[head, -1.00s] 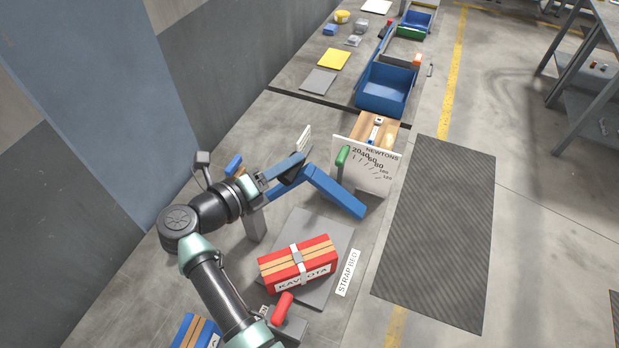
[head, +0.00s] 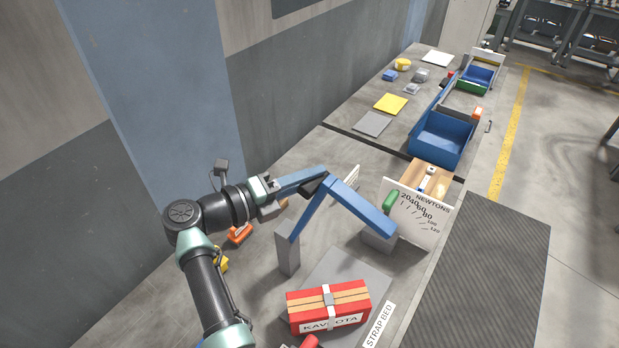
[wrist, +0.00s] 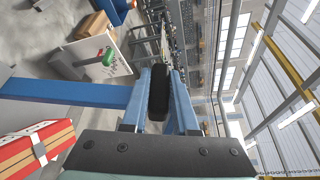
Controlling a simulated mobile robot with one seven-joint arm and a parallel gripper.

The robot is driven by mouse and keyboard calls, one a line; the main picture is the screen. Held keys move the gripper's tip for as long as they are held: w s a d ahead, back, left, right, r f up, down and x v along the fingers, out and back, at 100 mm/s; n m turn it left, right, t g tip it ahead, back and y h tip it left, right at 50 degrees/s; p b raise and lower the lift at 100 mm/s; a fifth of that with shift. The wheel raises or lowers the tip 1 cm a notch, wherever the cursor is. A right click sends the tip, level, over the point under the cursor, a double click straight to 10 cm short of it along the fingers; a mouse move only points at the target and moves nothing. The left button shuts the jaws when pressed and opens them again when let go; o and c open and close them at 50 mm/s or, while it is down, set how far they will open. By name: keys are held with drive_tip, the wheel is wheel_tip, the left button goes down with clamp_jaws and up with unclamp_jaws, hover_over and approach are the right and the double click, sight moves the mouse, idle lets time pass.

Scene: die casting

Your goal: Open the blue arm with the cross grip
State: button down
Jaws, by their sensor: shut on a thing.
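The blue arm (head: 362,208) is raised over the strap bed, one bar sloping down right to a grey block and another down left to a grey post (head: 287,257). In the wrist view, one bar of the blue arm (wrist: 70,92) runs in from the left. My gripper (head: 311,182) is at the top of the arm, shut on the black cross grip (wrist: 158,92). In the wrist view, the grip lies between my two blue fingers. In the head view, fingers and bars partly hide the grip.
A strapped red box (head: 350,293) lies on the grey strap bed (head: 347,262) below the arm. A white Newtons dial board (head: 425,228) with a green handle (head: 390,200) stands to the right. A blue bin (head: 440,140) stands behind it. A wall is at the left.

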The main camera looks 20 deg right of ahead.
drive_tip(key=c, duration=0.7)
unclamp_jaws()
drive_tip(key=shift+b+v, duration=2.3)
drive_tip(key=shift+v, duration=4.2)
